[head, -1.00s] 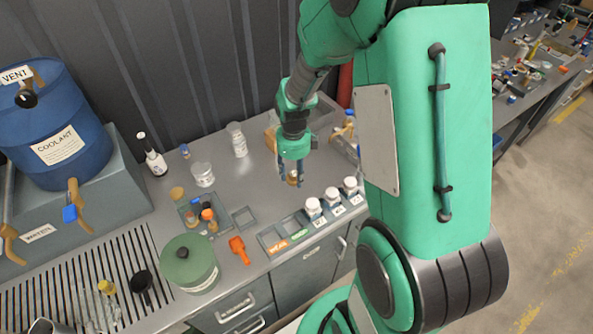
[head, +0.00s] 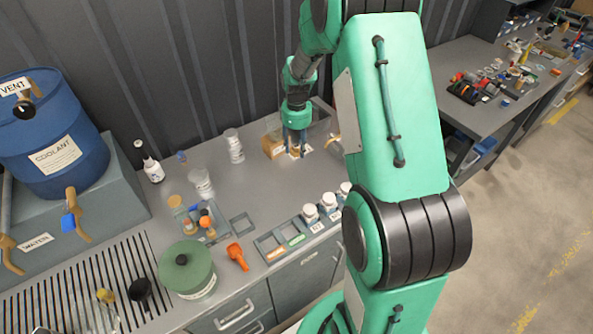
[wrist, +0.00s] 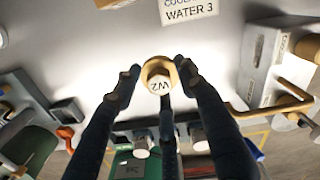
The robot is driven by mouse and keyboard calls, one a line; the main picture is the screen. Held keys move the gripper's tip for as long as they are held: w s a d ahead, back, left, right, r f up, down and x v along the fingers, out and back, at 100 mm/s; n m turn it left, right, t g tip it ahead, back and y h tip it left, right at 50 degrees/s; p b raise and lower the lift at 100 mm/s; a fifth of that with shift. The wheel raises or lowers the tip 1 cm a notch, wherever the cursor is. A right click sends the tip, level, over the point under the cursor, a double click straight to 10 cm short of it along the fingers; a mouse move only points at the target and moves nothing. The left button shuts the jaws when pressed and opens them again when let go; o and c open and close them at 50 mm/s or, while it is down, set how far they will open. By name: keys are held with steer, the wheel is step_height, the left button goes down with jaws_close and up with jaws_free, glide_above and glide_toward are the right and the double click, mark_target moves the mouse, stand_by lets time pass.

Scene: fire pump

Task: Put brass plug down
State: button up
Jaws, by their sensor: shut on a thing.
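In the head view my gripper (head: 295,148) points down over the back part of the grey bench (head: 240,188), just right of a tan block (head: 272,146). The plug is small there and mostly hidden by the fingers. I cannot tell whether it touches the surface below.
A label reading WATER 3 (wrist: 190,12) lies beyond the plug in the wrist view. A grey box with a brass pipe (wrist: 285,85) is to the right. White jars (head: 311,213) stand in a front rack, and a white bottle (head: 234,146) is left of my gripper.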

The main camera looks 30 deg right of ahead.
glide_above(297, 170)
steer(key=shift+w+f+b, duration=0.1)
steer(key=shift+f+b, duration=0.35)
steer(key=shift+f, duration=2.6)
steer(key=shift+f+b, duration=0.3)
steer(key=shift+f, duration=1.6)
steer(key=shift+f, duration=0.1)
steer(key=o, duration=1.3)
steer(key=shift+o, duration=0.2)
